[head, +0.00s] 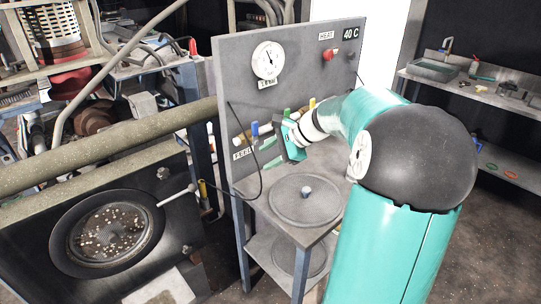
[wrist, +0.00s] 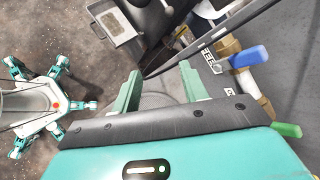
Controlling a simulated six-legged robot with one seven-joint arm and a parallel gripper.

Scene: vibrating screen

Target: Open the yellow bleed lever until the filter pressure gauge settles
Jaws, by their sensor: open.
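The grey panel (head: 300,80) carries a row of valve levers: a blue one (head: 254,129), a green one (head: 287,113) and a small yellow one (head: 312,103) furthest right. The round white gauge (head: 268,60) is above them, its dark needle near the top; its reading is too small to tell. My gripper (head: 272,152) is open and empty, just in front of the panel's lower part. In the wrist view, my gripper (wrist: 160,76) has its fingers apart, with the blue lever (wrist: 250,56) and green lever (wrist: 287,130) to its right. No yellow lever shows there.
A round grey lid (head: 306,206) lies on the table below the panel. A black cable hangs at the panel's left edge. A red knob (head: 327,55) and a 40 C display (head: 351,33) are at upper right. A sieve machine (head: 75,250) stands left.

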